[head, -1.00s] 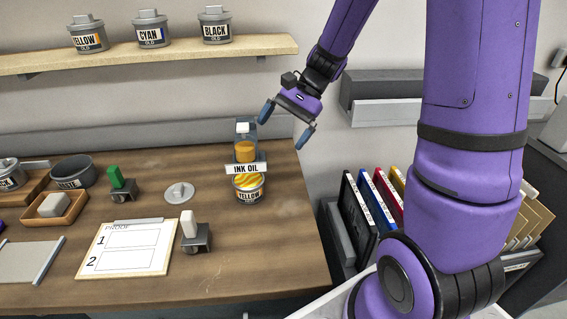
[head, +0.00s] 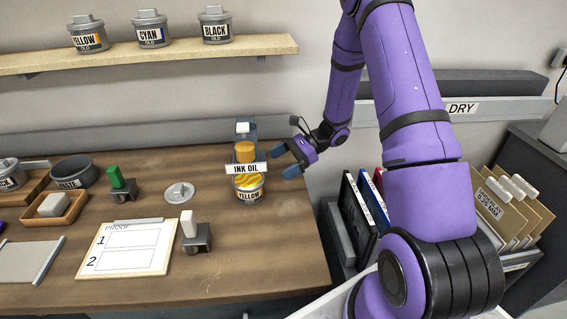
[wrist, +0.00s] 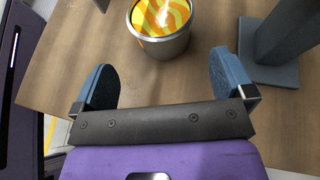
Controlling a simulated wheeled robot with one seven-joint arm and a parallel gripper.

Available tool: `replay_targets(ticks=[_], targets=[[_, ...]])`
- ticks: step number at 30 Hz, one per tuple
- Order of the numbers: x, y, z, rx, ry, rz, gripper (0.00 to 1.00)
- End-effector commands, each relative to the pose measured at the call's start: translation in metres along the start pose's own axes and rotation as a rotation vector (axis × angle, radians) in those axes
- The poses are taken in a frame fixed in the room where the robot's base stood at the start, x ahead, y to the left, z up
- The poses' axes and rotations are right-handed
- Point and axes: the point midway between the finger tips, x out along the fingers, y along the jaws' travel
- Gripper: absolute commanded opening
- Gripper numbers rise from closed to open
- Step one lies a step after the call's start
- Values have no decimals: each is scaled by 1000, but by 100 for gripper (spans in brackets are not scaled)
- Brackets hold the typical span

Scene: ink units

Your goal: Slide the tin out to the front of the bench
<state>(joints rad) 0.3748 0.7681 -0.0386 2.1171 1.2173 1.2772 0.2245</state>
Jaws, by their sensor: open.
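The tin (head: 249,193) is a small open can with a YELLOW label and yellow ink inside. It stands upright on the bench (head: 225,262), in front of the ink oil dispenser (head: 245,133), whose sign hangs just above and partly hides it. My gripper (head: 288,160) is open and empty, low over the bench's right part, just right of the tin and dispenser. In the wrist view the tin (wrist: 158,42) lies ahead of the open fingertips, roughly between their lines and apart from them. A dark blue-grey post and base (wrist: 275,60) stand close by the right finger.
A grey lid (head: 179,193), a roller with a green handle (head: 120,185), a white-handled roller (head: 194,235) and a proof sheet (head: 128,248) lie left of the tin. The bench directly in front of the tin is clear. File racks (head: 345,232) stand beyond the right edge.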

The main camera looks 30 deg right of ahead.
Motion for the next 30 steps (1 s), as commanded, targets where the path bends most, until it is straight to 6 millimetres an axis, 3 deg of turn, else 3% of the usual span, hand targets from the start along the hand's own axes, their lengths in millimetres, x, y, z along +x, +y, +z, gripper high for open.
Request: replay_targets(ticks=[17,30], targets=[[8,-1,-4,11,-7,-5,100],[76,-1,-3,11,-7,-3,100]])
